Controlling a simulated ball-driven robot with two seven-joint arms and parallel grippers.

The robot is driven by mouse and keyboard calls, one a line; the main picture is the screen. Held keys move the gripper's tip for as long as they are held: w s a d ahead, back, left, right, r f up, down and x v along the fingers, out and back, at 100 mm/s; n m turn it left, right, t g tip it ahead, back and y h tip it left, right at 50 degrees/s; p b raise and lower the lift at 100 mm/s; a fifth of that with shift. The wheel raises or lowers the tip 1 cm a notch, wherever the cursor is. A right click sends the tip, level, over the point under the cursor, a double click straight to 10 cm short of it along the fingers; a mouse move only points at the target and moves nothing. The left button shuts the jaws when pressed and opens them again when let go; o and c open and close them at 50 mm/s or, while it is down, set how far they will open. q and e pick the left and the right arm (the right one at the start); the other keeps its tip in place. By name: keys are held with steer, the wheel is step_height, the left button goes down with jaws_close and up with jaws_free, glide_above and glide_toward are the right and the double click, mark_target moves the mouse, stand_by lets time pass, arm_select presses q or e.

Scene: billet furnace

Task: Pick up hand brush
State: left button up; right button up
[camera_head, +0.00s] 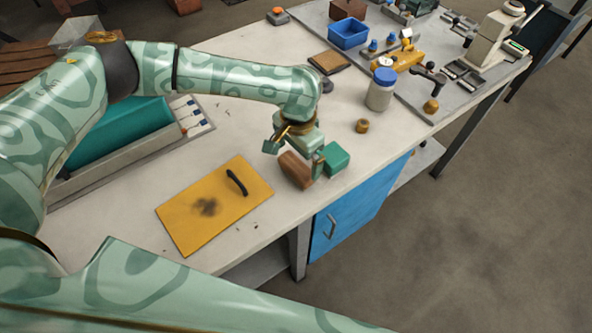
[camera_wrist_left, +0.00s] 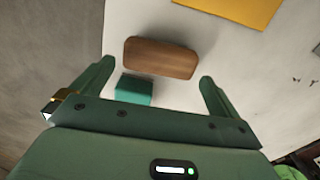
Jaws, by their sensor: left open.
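The hand brush, seen as a brown wooden block with rounded ends (camera_head: 294,170), lies near the front edge of the bench. It also shows in the left wrist view (camera_wrist_left: 160,57), just beyond the fingertips and lying crosswise; its bristles cannot be made out. My left gripper (camera_head: 295,156) is open above the brush. In the left wrist view my left gripper (camera_wrist_left: 156,72) has its fingers spread wide with nothing held. A teal block (camera_head: 336,158) sits right beside the brush, and it shows between the fingers in the left wrist view (camera_wrist_left: 135,90). My right gripper is not seen.
A yellow plate with a black handle (camera_head: 205,215) lies left of the brush. A white jar with a blue lid (camera_head: 380,92) and a small brown round piece (camera_head: 362,126) stand to the right. A blue bin (camera_head: 348,33) is farther back. The bench edge is close by.

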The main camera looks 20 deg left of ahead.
mark_target(296, 165)
arm_select(q)
step_height(296, 165, down, 5)
steer(key=shift+a+r+b, duration=0.1)
steer(key=shift+b, duration=0.75)
steer(key=shift+s+r, duration=0.1)
steer(key=shift+c, duration=0.3)
steer(key=c, duration=0.6)
steer(key=shift+r, duration=0.1)
